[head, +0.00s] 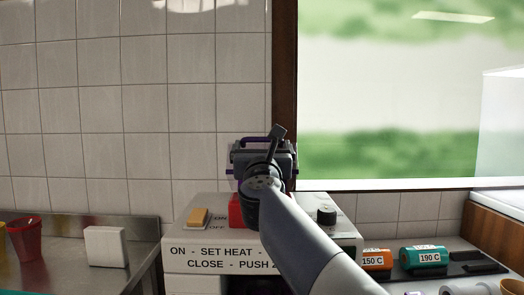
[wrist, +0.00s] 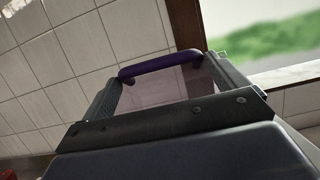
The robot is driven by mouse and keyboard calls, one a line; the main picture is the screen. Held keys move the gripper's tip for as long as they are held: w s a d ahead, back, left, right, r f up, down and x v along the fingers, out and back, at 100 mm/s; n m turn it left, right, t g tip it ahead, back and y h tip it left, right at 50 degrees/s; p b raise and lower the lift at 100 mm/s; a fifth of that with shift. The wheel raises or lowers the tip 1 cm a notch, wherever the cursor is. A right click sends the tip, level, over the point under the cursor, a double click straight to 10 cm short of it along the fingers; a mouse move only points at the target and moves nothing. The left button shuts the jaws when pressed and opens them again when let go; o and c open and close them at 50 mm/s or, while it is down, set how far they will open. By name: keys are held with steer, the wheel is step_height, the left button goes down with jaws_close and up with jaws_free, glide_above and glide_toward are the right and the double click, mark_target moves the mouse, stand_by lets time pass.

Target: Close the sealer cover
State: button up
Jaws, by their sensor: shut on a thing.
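The sealer (head: 215,253) is a white box with a printed label, standing straight ahead in the head view. The purple handle (wrist: 160,66) of the sealer cover shows as a curved bar in the wrist view, with a pale see-through area below it. In the head view the handle (head: 256,140) shows above my gripper. My gripper (head: 264,150) is over the sealer and is shut on the handle, with a finger toward each end. My gripper and arm hide most of the cover, so its angle is unclear.
An orange switch (head: 198,216) and a black knob (head: 326,214) sit on the sealer's top. A red cup (head: 25,238) and a white block (head: 106,246) stand at left. Orange (head: 376,261) and teal (head: 423,257) rollers lie at right. A tiled wall is close behind.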

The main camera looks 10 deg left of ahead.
steer(key=shift+f, duration=0.8)
steer(key=o, duration=1.1)
steer(key=shift+w+d, duration=0.1)
steer(key=shift+c, duration=0.2)
step_height(320, 180, up, 10)
steer(key=p, duration=0.6)
steer(key=shift+r+p, duration=0.2)
steer(key=shift+p, duration=0.1)
steer(key=shift+c, duration=0.2)
